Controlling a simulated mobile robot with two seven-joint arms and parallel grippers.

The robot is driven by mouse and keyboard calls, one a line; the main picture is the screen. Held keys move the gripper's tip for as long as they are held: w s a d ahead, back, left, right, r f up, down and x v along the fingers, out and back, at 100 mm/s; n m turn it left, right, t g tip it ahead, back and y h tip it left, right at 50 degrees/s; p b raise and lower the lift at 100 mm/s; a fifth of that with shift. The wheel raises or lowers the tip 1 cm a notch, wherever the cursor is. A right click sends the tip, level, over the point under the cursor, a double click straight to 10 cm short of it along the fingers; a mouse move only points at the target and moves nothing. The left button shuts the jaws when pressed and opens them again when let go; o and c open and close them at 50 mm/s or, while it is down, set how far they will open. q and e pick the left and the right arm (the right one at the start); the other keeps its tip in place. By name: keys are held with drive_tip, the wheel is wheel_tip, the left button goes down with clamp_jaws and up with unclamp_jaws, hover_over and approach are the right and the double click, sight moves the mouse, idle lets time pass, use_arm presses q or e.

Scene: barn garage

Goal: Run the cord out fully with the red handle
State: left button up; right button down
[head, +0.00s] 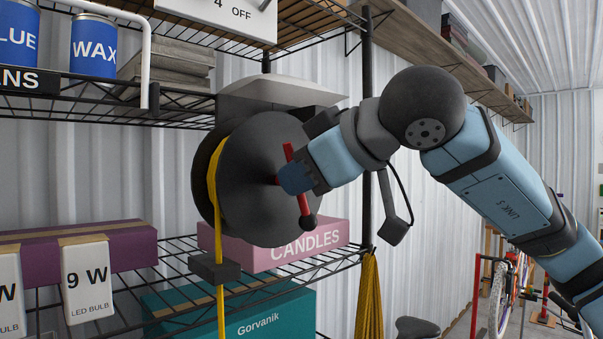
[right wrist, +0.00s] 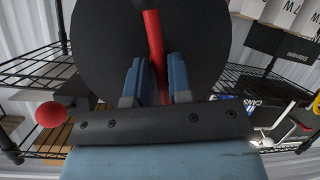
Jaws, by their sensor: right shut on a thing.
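A dark reel (head: 255,200) is mounted under a shelf plate, with yellow cord (head: 217,185) wound behind its front disc. The cord hangs straight down past a dark block (head: 214,268) and leaves the bottom of the picture. The red handle (head: 304,205) crosses the front of the disc, tilted slightly from vertical, with a black knob at its lower end. My right gripper (head: 293,178) is shut on the handle near its middle. In the right wrist view the red handle (right wrist: 154,40) runs between the two blue fingers. My left gripper is not in view.
A pink CANDLES box (head: 325,234) sits on the wire shelf just below the reel. A dark post (head: 367,190) stands to the right of the reel, with a yellow coil (head: 369,295) hanging low beside it. Bulb boxes (head: 87,280) stand at lower left. A bicycle (head: 500,290) is at right.

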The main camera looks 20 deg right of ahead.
drive_tip(key=c, duration=1.1)
unclamp_jaws()
drive_tip(key=b+v, duration=0.1)
drive_tip(key=v, duration=1.2)
drive_tip(key=shift+s+d+r+b, duration=0.1)
drive_tip(key=shift+s+d+b, duration=0.1)
drive_tip(key=shift+s+b, duration=0.15)
drive_tip(key=shift+c, duration=0.3)
